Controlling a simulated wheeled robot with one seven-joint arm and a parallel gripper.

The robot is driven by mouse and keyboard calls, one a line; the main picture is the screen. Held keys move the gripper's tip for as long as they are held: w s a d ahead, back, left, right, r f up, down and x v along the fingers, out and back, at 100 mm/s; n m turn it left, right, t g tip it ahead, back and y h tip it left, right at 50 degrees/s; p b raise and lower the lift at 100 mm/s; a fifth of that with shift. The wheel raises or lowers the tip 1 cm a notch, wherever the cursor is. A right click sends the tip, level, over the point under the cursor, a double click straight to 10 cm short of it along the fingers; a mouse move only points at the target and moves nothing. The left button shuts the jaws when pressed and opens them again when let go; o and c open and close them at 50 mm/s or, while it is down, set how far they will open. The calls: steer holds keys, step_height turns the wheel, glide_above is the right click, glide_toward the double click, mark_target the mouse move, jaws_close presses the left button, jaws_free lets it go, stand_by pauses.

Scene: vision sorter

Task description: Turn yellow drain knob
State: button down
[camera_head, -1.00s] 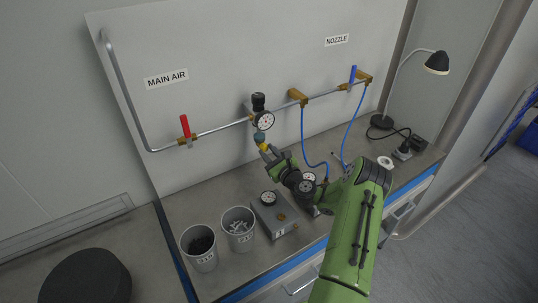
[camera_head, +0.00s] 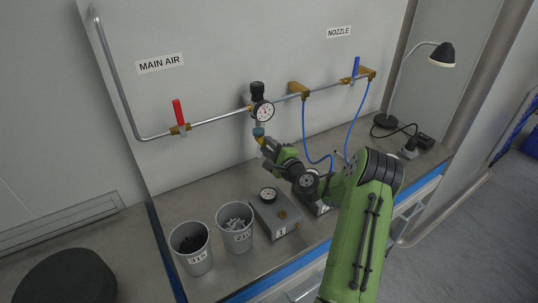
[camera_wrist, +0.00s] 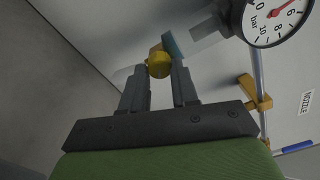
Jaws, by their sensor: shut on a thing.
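The yellow drain knob (camera_wrist: 159,65) sits at the bottom of the filter bowl (camera_head: 258,131) under the pressure gauge (camera_head: 262,110). In the wrist view it shows between my two dark fingers. My gripper (camera_wrist: 160,78) is shut on the knob, with one finger on each side. In the head view the gripper (camera_head: 266,148) reaches up to the knob from the lower right, and the knob is mostly hidden by the fingers. The gauge also shows in the wrist view (camera_wrist: 278,18), with its red needle near 6.
A pipe with a red-handled valve (camera_head: 179,113) and a blue-handled valve (camera_head: 354,67) runs along the wall panel. Two grey cups (camera_head: 192,247) (camera_head: 235,226) and a grey box with a gauge (camera_head: 275,214) stand on the bench below. Blue hoses hang at right.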

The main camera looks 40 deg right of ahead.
steer(key=shift+f+n+b, duration=0.1)
steer(key=shift+n+b, duration=2.1)
steer(key=c, duration=0.9)
jaws_free()
steer(key=shift+o, duration=0.2)
steer(key=s+b, duration=0.2)
steer(key=s, duration=1.3)
steer(key=shift+s+a, duration=0.4)
steer(key=shift+a, duration=0.05)
